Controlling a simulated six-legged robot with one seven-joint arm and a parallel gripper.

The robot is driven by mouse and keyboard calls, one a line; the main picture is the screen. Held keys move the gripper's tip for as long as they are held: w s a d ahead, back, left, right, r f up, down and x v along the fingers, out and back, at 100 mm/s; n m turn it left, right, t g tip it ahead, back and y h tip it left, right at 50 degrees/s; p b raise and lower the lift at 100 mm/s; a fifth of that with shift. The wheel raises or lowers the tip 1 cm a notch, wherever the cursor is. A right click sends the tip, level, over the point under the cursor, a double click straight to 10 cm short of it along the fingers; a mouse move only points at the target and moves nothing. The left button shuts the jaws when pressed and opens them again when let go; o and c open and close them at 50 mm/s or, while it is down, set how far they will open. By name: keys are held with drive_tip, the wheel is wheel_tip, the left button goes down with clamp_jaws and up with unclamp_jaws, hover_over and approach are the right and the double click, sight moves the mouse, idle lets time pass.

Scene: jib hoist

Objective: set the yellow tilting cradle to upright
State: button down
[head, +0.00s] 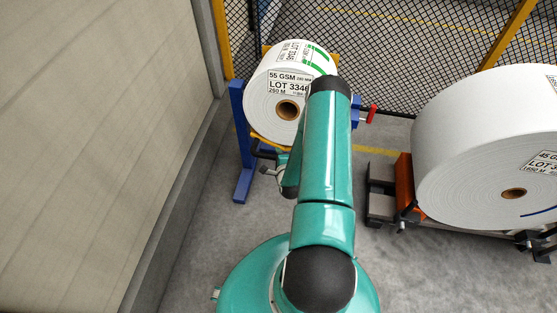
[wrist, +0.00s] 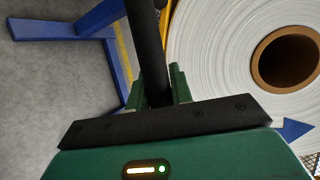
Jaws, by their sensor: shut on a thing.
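The yellow tilting cradle (head: 262,139) shows only in small parts around a white roll (head: 258,107) in the head view. It sits in a blue stand (head: 239,125). The roll's end face and brown core face toward me; I cannot tell the cradle's exact tilt. In the wrist view the roll (wrist: 210,50) fills the upper right, close beside my gripper (wrist: 160,86). The green fingers are shut around a black bar (wrist: 146,40) that runs up out of the picture. In the head view my arm hides most of the grip.
A larger white roll (head: 460,135) rests on a dark low frame (head: 380,205) at the right. A red-ended handle (head: 372,113) sticks out right of the blue stand. A beige wall (head: 100,130) stands left, mesh fencing (head: 390,60) behind. Grey floor is clear between the stand and the frame.

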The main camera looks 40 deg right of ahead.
sight(288, 66)
drive_tip(key=r+g, duration=0.1)
drive_tip(key=r, duration=0.1)
drive_tip(key=r+y, duration=0.1)
drive_tip(key=r, duration=0.2)
drive_tip(key=r+m+g+y, duration=0.1)
drive_tip(key=r, duration=0.2)
drive_tip(key=shift+s+a+r+g, duration=0.2)
drive_tip(key=shift+s+a+g, duration=0.05)
drive_tip(key=shift+g, duration=0.05)
drive_tip(key=w+d+r+g+y, duration=0.1)
drive_tip(key=w+d+r, duration=0.2)
drive_tip(key=r, duration=0.4)
drive_tip(key=w+d+r+m+g+y, duration=0.1)
drive_tip(key=w+d+r+y, duration=0.1)
drive_tip(key=r, duration=0.5)
drive_tip(key=w+d+r+g+y, duration=0.1)
drive_tip(key=w+d+r, duration=0.2)
drive_tip(key=d+r, duration=0.3)
drive_tip(key=shift+w+d+r+g, duration=0.1)
drive_tip(key=shift+w+r+g, duration=0.1)
drive_tip(key=shift+r, duration=0.3)
drive_tip(key=shift+w+r+g, duration=0.2)
drive_tip(key=shift+r, duration=0.3)
drive_tip(key=shift+w+d+r, duration=0.3)
drive_tip(key=shift+w+d, duration=0.1)
drive_tip(key=shift+d, duration=0.1)
drive_tip(key=shift+w+d+r, duration=0.3)
drive_tip(key=shift+w+d, duration=0.05)
drive_tip(key=shift+d, duration=0.15)
